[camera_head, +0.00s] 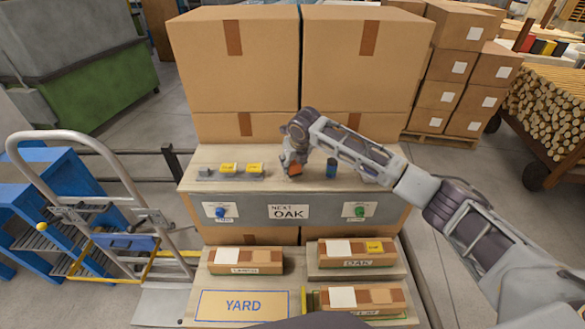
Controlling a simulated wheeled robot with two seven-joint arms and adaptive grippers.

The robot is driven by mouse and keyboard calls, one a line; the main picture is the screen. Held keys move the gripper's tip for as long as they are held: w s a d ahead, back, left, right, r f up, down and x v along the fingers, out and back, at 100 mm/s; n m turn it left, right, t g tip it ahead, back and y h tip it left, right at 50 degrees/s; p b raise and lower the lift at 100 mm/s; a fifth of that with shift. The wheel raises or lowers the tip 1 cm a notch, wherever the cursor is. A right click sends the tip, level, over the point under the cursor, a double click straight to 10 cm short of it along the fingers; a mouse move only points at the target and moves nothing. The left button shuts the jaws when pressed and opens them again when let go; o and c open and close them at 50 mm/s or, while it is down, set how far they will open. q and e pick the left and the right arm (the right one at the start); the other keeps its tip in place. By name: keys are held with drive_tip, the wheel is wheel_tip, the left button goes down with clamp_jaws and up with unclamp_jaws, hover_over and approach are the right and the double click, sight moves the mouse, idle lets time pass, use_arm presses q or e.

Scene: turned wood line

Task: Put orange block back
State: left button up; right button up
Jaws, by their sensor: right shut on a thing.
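My right gripper (294,160) reaches in from the right over the wooden bench top (300,183). It is shut on the orange block (295,170), which is partly hidden by the fingers. The block is close above the bench top; I cannot tell whether it touches it. To the left on the bench are a small grey piece (205,173) and two yellow blocks (228,169) (254,169) in a row. A dark blue cylinder (331,169) stands just right of the gripper. My left gripper is not in view.
The bench front has a "NEXT OAK" sign (289,212), a blue button (220,211) and a green button (359,210). Below are several labelled boxes, one marked OAK (357,260), and a YARD panel (243,305). Large cartons (236,90) stand behind; a hand truck (75,140) is left.

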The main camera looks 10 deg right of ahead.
drive_tip(key=shift+f, duration=1.25)
drive_tip(key=o, duration=0.9)
drive_tip(key=shift+f, duration=0.1)
drive_tip(key=shift+b+v, duration=0.4)
drive_tip(key=shift+v, duration=5.7)
drive_tip(key=shift+w, duration=0.15)
